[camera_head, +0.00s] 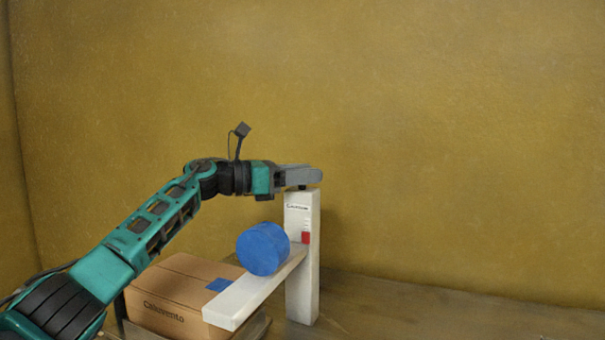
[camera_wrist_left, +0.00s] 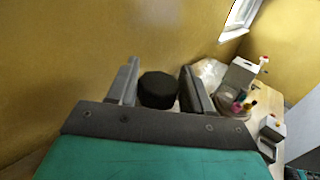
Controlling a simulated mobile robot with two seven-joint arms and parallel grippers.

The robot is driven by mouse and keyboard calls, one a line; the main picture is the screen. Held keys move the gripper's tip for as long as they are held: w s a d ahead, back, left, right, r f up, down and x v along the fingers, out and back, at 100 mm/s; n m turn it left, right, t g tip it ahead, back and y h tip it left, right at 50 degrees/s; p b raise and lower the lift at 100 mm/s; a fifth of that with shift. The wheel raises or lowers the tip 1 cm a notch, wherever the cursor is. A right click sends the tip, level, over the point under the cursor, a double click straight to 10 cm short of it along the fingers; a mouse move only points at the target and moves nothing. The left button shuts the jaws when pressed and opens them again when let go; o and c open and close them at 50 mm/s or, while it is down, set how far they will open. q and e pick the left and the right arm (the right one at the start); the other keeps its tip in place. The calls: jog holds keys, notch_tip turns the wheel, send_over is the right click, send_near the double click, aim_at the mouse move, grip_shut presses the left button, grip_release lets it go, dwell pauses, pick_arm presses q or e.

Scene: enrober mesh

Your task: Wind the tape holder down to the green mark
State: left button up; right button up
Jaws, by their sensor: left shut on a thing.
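A white upright post (camera_head: 301,260) stands on the bench in the head view. A pale arm of the tape holder (camera_head: 240,303) juts from it toward the front left. A blue tape roll (camera_head: 263,249) sits on that arm. A red mark (camera_head: 305,238) shows on the post's face; I see no green mark. My left gripper (camera_head: 312,174) is level at the top of the post. In the left wrist view its fingers are shut on a round black knob (camera_wrist_left: 158,88), one on each side. The knob is mostly hidden in the head view. My right gripper is out of view.
A cardboard box (camera_head: 170,312) with a blue patch on top lies beneath the holder's arm. The bench (camera_head: 400,312) right of the post is clear. The wrist view shows a white box (camera_wrist_left: 240,73) and several small coloured things at right. A yellow wall stands behind.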

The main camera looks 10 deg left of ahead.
pick_arm(q)
jog(key=o, duration=0.9)
jog(key=shift+o, duration=0.2)
jog(key=b+v, duration=0.1)
jog(key=v, duration=1.2)
